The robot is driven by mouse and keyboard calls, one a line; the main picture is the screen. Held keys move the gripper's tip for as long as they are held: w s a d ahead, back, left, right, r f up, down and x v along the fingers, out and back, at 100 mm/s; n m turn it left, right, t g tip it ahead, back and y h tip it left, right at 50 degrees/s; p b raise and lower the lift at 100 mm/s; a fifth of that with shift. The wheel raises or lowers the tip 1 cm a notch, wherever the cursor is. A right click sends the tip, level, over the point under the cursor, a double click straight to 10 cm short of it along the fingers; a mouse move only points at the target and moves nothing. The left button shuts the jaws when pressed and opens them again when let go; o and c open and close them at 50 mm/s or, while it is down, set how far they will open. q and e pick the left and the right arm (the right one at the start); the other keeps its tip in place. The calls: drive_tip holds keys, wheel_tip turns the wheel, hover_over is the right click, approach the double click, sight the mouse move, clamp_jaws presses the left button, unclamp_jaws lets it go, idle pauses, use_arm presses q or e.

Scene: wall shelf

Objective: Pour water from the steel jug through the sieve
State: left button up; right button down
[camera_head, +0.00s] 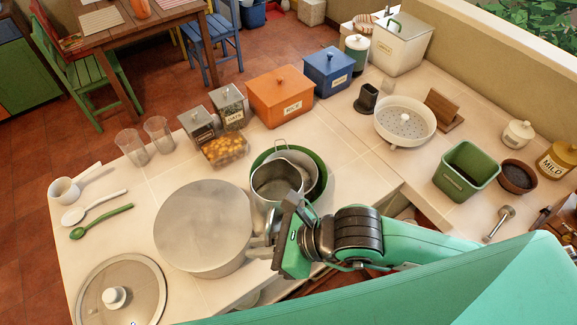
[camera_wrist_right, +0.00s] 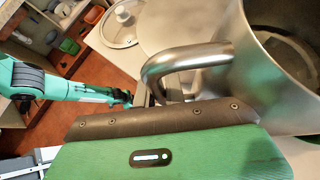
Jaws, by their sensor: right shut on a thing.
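The steel jug (camera_head: 268,191) is in front of and overlaps a green bowl (camera_head: 319,188). A grey metal vessel (camera_head: 304,166), possibly the sieve, sits in that bowl, partly hidden by the jug. My right gripper (camera_head: 275,237) is shut on the jug's handle, which shows in the right wrist view (camera_wrist_right: 185,60). The jug looks roughly upright; I cannot tell whether it touches the counter, nor make out water inside. A white footed colander (camera_head: 390,125) with a holed bottom stands at right. A green arm, likely my left, shows in the wrist view; its gripper (camera_wrist_right: 128,99) is too small to read.
A wide grey pot (camera_head: 203,225) stands close left of the jug, a glass lid (camera_head: 122,290) in front. Behind are a jar of yellow pieces (camera_head: 225,149), grey canisters and an orange box (camera_head: 281,97). A green bin (camera_head: 466,171) stands right. The counter has a gap below the jug.

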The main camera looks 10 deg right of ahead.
drive_tip(key=shift+s+f+n+t, duration=0.1)
drive_tip(key=shift+f+n+t, duration=0.2)
drive_tip(key=shift+n, duration=0.1)
wheel_tip(320, 180, up, 6)
drive_tip(key=p, duration=0.6)
idle(2.1)
